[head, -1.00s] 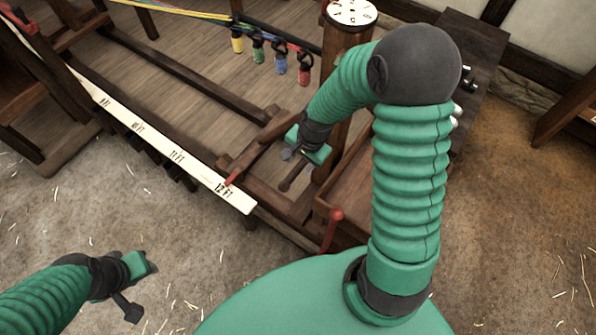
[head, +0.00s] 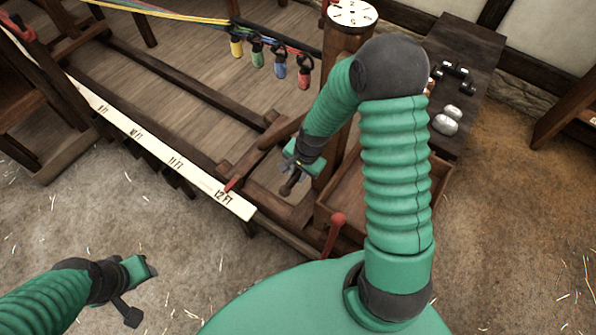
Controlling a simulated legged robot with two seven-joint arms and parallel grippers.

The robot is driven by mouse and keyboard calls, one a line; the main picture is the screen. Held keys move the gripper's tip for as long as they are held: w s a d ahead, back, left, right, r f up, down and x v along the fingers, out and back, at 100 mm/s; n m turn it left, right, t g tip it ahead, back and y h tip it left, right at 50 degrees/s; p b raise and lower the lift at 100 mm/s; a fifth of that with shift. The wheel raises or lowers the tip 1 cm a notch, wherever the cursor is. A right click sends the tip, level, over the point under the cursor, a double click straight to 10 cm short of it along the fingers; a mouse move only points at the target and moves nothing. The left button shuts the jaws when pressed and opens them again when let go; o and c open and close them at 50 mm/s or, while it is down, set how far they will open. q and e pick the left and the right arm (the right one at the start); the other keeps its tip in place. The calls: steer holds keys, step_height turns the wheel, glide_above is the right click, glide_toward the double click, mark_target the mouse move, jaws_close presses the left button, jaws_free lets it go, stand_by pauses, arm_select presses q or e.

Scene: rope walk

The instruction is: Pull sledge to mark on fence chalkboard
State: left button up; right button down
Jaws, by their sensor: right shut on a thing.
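The sledge (head: 252,165) is a dark wooden frame with a post, inside the rails near the 12 FT end of a white scale board (head: 165,155). A small red pointer (head: 232,184) at its near side stands by the 12 FT label. My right gripper (head: 291,174) is shut on a dark wooden handle (head: 287,188) in front of the post; its jaws partly hide the handle. My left gripper (head: 143,289) is open and empty over the floor at lower left. No chalkboard with a readable mark is in view.
A post with a white numbered dial (head: 352,13) stands behind my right arm. Several coloured hooks (head: 281,66) hang on strands at the back. A red-knobbed lever (head: 337,220) is near my body. A dark bench (head: 470,60) holds metal pieces. Straw-strewn floor is clear at right.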

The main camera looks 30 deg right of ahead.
steer(key=shift+w+d, duration=0.1)
steer(key=shift+d, duration=0.1)
arm_select(q)
steer(key=shift+d, duration=0.1)
arm_select(e)
steer(key=shift+w, duration=0.1)
steer(key=shift+d+r, duration=0.1)
stand_by(0.8)
